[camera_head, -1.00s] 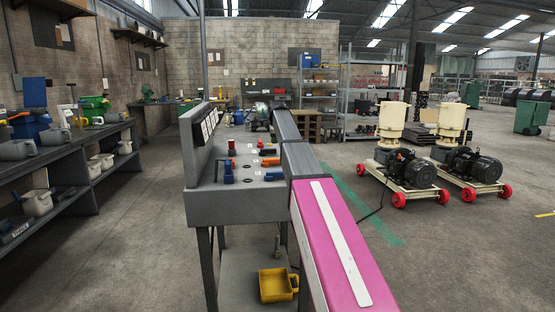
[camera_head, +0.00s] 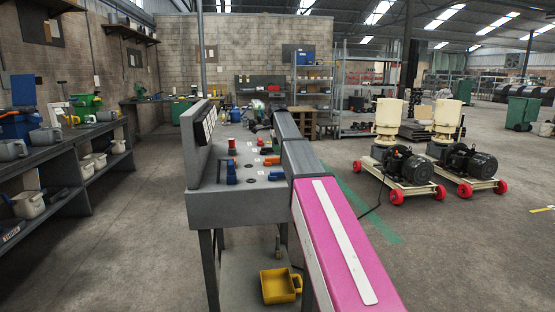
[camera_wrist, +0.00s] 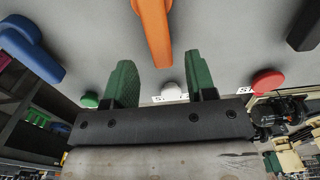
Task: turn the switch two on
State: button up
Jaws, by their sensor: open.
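A grey bench (camera_head: 238,210) carries a row of coloured lever switches with small white labels, too small to read in the head view. An orange lever (camera_wrist: 153,30) shows in the middle of the wrist view, with a blue lever (camera_wrist: 32,50) to its left and a dark lever (camera_wrist: 304,28) at the right edge. My gripper (camera_wrist: 159,62) is open, its two green fingers apart on either side of the orange lever's end, not visibly touching it. A white button (camera_wrist: 173,90) shows between the fingers. In the head view the gripper is hidden beyond my pink arm.
A red button (camera_wrist: 268,81) and a green button (camera_wrist: 90,100) sit on either side of the fingers. A raised panel (camera_head: 194,150) lines the bench's left side. A yellow bin (camera_head: 279,287) stands below. Pellet machines (camera_head: 400,165) on red wheels stand right; floor between is open.

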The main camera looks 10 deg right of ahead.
aim_at(274, 161)
jog(key=shift+f, duration=2.15)
grip_shut()
